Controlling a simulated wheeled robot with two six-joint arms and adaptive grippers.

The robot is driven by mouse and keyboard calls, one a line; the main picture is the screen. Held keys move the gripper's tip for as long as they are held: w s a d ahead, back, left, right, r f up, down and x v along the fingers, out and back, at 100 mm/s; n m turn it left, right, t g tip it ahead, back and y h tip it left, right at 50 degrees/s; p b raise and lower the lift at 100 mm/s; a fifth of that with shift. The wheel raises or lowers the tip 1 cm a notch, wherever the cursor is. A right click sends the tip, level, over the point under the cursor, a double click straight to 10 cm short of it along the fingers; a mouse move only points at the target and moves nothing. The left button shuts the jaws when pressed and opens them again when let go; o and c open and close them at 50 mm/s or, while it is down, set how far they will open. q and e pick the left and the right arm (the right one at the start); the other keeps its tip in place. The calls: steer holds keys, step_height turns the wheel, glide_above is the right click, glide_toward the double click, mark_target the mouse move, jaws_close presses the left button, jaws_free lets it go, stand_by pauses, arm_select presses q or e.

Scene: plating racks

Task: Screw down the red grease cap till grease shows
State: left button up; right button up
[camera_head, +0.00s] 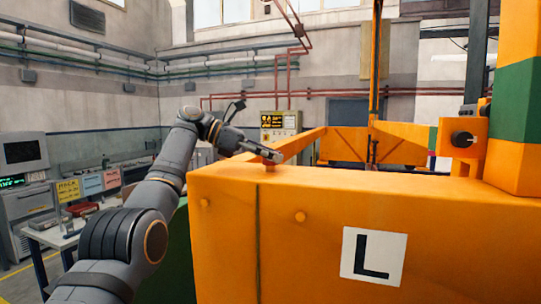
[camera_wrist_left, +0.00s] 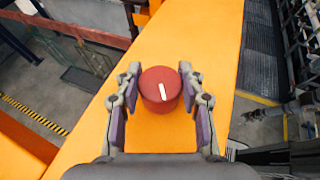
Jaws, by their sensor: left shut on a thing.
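My left gripper (camera_wrist_left: 160,74) is shut on the cap, with a finger on each side. In the head view my left gripper (camera_head: 270,154) is low over the near corner of the orange frame (camera_head: 230,182). My right gripper is not in view.
A white plate marked L (camera_head: 373,256) is on the frame's front face. An orange box with a black knob (camera_head: 462,139) stands at right. A desk with signs and consoles (camera_head: 45,236) is at left. Open floor shows beside the beam in the wrist view.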

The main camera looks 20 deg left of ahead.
arm_select(q)
steer(key=o, duration=1.2)
steer(key=shift+d, duration=0.1)
steer(key=shift+f, duration=0.1)
